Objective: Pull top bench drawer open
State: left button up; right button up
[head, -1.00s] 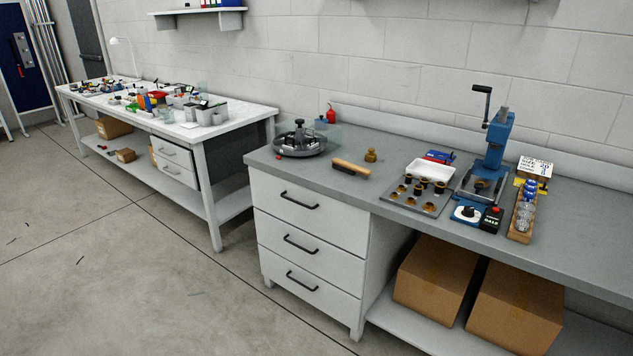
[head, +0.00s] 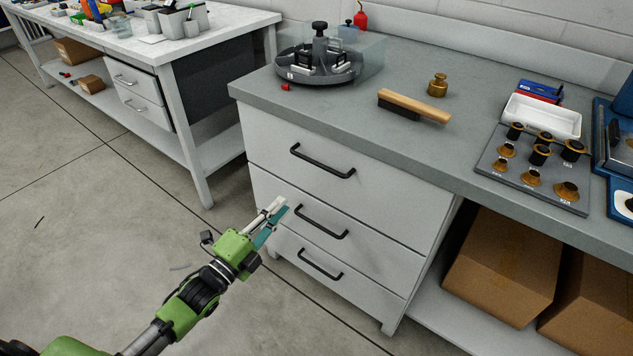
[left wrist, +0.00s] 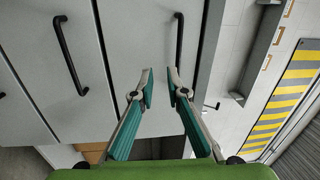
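The top bench drawer (head: 345,165) is white and closed, flush with the drawers below. Its black bar handle (head: 322,161) also shows in the left wrist view (left wrist: 179,42), beyond the fingertips and slightly to the right. My left gripper (head: 281,206) is in front of the drawer unit, below and left of the top handle in the head view. In the left wrist view its fingers (left wrist: 161,80) are apart with nothing between them. The gripper does not appear to touch the handle. My right gripper is in neither view.
The middle drawer handle (head: 321,222) and bottom drawer handle (head: 320,264) lie below. The grey benchtop (head: 410,155) holds a round fixture (head: 318,65), a brush (head: 414,106) and a gauge plate (head: 535,170). Cardboard boxes (head: 505,260) sit under the bench.

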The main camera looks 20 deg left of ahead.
aim_at(316, 163)
pick_arm(q)
jog(key=shift+m+t+h, duration=0.3)
jog(key=shift+m+h, duration=0.2)
jog(key=shift+m, duration=0.2)
jog(key=shift+s+d+r+b+x, duration=0.2)
jog(key=shift+r+x, duration=0.3)
jog(key=shift+x, duration=1.9)
jog(key=shift+s+d+r+b+x, duration=0.1)
jog(key=shift+r+b+x, duration=0.3)
jog(key=shift+x, duration=2)
jog(key=shift+s+d+r+b+x, duration=0.15)
jog(key=shift+r+x, duration=0.45)
jog(key=shift+x, duration=1.8)
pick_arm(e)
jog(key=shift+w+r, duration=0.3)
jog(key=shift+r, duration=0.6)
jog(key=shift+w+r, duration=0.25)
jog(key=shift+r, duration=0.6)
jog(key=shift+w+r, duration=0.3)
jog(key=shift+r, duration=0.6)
pick_arm(q)
jog(key=shift+a, duration=0.1)
grip_shut()
jog(key=shift+s+f, duration=0.1)
jog(key=shift+s, duration=0.05)
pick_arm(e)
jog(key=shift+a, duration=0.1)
